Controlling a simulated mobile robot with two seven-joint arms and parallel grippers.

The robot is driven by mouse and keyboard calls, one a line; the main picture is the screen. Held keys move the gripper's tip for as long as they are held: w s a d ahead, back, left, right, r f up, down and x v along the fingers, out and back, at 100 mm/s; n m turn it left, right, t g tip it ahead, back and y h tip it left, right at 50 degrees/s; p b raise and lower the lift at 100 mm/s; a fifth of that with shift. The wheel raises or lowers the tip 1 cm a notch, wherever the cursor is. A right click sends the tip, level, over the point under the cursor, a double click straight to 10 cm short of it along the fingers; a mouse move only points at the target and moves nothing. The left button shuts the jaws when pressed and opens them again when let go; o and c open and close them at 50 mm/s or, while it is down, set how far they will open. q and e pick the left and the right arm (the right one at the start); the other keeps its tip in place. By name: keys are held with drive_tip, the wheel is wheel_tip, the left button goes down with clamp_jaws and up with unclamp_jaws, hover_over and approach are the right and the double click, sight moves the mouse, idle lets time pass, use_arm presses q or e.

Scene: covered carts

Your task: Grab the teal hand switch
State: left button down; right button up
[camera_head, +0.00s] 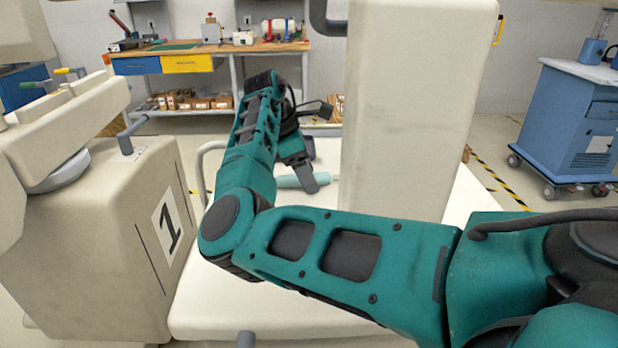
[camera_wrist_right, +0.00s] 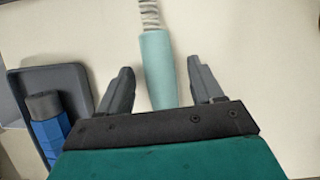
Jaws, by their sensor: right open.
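The teal hand switch (camera_wrist_right: 157,58) lies on a pale cart top, its coiled grey cord running to the top edge of the right wrist view. In the head view part of the hand switch (camera_head: 288,182) shows beside my right gripper (camera_head: 307,178). My right gripper is open. In the right wrist view its two grey fingers stand on either side of the hand switch, with gaps visible on both sides. The handle's near end is hidden behind the gripper body. I cannot tell the gripper's height above it. My left gripper is not in view.
A grey tray (camera_wrist_right: 72,78) holding a blue and dark object (camera_wrist_right: 48,128) lies left of the right gripper. A tall pale column (camera_head: 410,110) stands on the cart top (camera_head: 290,310). A covered cart marked 1 (camera_head: 110,240) stands left. A blue cart (camera_head: 575,115) stands far right.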

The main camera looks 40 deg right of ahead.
drive_tip(key=c, duration=1.1)
